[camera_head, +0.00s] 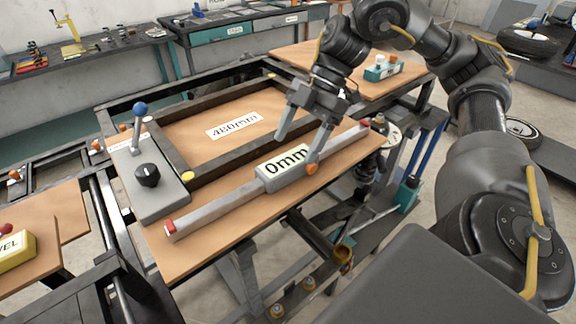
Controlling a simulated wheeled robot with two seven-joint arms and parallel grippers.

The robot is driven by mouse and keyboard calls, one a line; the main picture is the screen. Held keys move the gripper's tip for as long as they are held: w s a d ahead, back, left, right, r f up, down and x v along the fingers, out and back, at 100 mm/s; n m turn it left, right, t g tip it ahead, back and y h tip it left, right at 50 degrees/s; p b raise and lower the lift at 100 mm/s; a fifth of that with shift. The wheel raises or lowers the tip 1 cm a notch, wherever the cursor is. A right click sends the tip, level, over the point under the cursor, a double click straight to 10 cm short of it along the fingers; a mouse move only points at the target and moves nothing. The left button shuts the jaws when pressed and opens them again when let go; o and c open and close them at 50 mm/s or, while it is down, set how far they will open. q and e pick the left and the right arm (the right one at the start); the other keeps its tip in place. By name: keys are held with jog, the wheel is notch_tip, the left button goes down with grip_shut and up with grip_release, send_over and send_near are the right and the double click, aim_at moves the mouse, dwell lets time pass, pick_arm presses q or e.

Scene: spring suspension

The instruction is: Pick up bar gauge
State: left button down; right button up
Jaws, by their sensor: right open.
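The bar gauge (215,208) is a long grey bar with red ends, lying diagonally across the front of the wooden table. Its grey display block (286,172) reads "0mm" and sits near its middle. My right gripper (299,150) is open at the display block, with its fingers pointing down. I cannot tell if that finger touches the block. My left gripper is not in view.
Behind the bar is a dark rectangular frame (182,158) around a "480mm" label (234,125). A grey control box (160,198) with a black knob and a blue-tipped lever stands at left. A yellow level (17,250) lies on the lower-left table.

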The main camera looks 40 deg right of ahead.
aim_at(288, 159)
jog(key=shift+s+b+x, duration=0.1)
jog(key=shift+b+x, duration=0.4)
jog(key=shift+x, duration=0.8)
jog(key=shift+s+b+x, duration=0.15)
jog(key=shift+b+x, duration=0.3)
jog(key=shift+x, duration=0.8)
jog(key=shift+a, duration=0.1)
jog(key=shift+r, duration=0.1)
jog(key=c, duration=1.3)
